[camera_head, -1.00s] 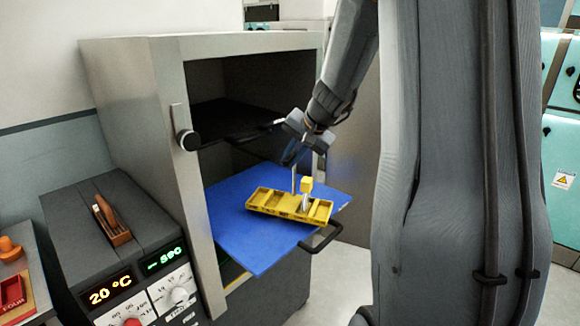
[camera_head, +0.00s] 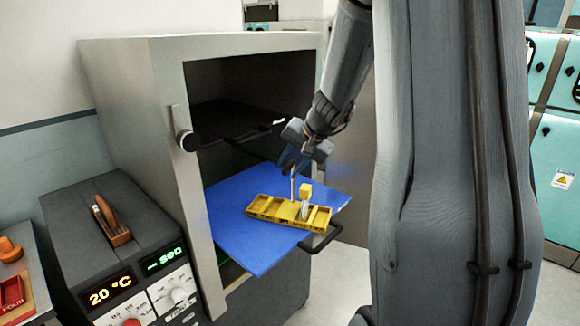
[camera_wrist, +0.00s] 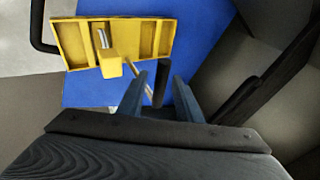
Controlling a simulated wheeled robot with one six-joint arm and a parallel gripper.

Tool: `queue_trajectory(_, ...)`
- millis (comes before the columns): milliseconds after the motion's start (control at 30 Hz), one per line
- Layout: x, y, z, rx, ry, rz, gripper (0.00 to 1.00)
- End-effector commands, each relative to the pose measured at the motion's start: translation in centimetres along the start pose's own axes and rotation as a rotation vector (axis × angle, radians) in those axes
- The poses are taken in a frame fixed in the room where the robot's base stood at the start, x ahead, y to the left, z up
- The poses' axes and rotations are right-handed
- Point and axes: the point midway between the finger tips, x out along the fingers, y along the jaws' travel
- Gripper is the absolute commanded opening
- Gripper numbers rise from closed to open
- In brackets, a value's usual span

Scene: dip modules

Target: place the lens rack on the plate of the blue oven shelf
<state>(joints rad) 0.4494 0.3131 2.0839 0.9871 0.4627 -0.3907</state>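The yellow lens rack (camera_head: 272,208) lies on the plate of the blue oven shelf (camera_head: 240,232), which sticks out of the oven. It also shows in the wrist view (camera_wrist: 75,45), with a yellow block and a thin metal rod rising from it. The rod ends in a dark grip (camera_wrist: 161,84). My gripper (camera_wrist: 160,85) is above the rack; its two blue fingers stand apart either side of the dark grip, with small gaps showing. It also shows in the head view (camera_head: 289,165). The underside of the rack is hidden.
The grey oven (camera_head: 130,110) stands open around the shelf, with a dark upper shelf (camera_head: 235,118) inside. A black handle (camera_head: 325,240) sits at the blue shelf's front edge. A control box (camera_head: 70,235) is at left. Bare blue plate lies left of and in front of the rack.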

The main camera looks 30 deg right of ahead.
Motion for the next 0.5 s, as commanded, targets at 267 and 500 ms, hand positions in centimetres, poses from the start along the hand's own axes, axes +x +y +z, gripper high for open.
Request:
queue_trajectory(267,-4.0,-0.1,-0.2,-0.001,0.006,-0.003,0.32)
queue_trajectory(500,-8.5,0.0,-0.1,-0.001,0.005,-0.002,0.32)
